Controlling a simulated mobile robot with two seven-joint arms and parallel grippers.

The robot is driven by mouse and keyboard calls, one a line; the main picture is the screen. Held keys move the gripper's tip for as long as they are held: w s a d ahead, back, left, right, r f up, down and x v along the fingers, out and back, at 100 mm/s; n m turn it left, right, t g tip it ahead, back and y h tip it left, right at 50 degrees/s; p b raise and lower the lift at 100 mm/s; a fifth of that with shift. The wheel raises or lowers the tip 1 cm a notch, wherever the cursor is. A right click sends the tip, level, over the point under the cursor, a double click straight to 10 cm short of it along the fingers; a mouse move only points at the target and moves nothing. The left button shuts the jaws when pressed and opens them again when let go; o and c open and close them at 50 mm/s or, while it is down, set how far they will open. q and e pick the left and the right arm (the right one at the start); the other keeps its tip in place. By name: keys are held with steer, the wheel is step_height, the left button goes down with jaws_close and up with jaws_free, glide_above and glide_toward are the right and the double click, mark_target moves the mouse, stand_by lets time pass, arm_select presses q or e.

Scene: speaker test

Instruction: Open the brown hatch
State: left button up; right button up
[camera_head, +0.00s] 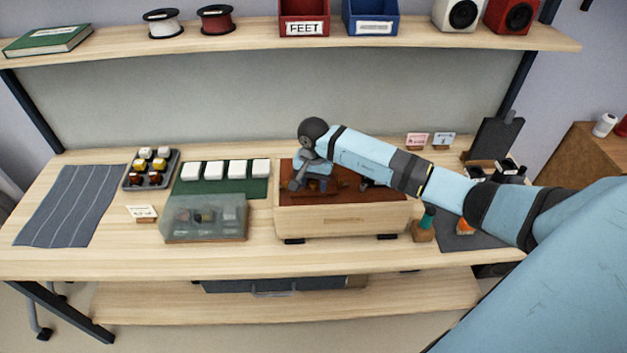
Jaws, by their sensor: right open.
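A pale wooden box (335,221) stands at the middle of the workbench. Its top shows a reddish-brown panel (372,197), which looks like the brown hatch and appears to lie flat. My right arm reaches in from the right over the box. My right gripper (318,186) points down at the left part of the brown panel, open, and I cannot tell whether it touches the panel. The wrist and forearm hide the panel's back part. My left gripper is not in view.
Left of the box are a clear-covered case (205,219), white blocks on a green mat (221,188), a tray of coloured keys (151,169) and a striped grey cloth (72,205). A wooden piece with a teal top (424,224) stands close right. A shelf (250,37) runs above.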

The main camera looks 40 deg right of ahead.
steer(key=shift+f, duration=0.3)
jaws_close()
